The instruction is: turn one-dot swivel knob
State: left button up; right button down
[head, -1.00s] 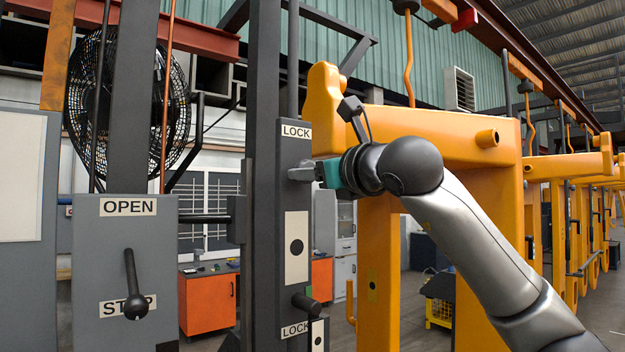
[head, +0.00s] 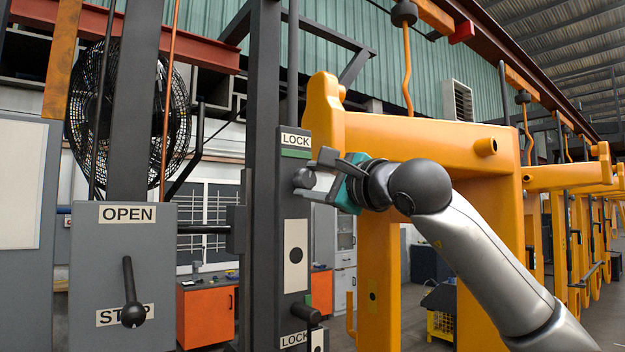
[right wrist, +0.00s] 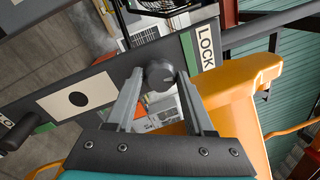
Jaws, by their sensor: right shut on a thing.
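The one-dot swivel knob is a dark round knob (head: 303,178) on the grey post, below the upper LOCK label (head: 295,140) and above a pale plate with one black dot (head: 296,255). My right gripper (head: 308,186) comes from the right and is shut on the knob. In the right wrist view the knob (right wrist: 160,75) sits between the two fingertips (right wrist: 160,80), near their ends. The one-dot plate (right wrist: 78,97) lies left of it there, and the LOCK label (right wrist: 206,47) right. A green strip (head: 295,153) shows under the upper label. My left gripper is out of view.
A second dark knob (head: 305,313) sticks out lower on the post, above another LOCK label. A grey box (head: 124,270) with OPEN and STOP labels and a lever stands left. A yellow frame (head: 430,140) stands close behind my right arm.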

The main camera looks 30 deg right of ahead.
jog(key=shift+n+y, duration=0.4)
jog(key=shift+n, duration=0.9)
jog(key=shift+c, duration=1.4)
grip_release()
jog(key=s+d+f+b, duration=0.1)
jog(key=s+b, duration=0.4)
jog(key=s, duration=1)
jog(key=shift+f+b, duration=0.4)
jog(key=shift+f, duration=0.05)
jog(key=shift+d, duration=0.1)
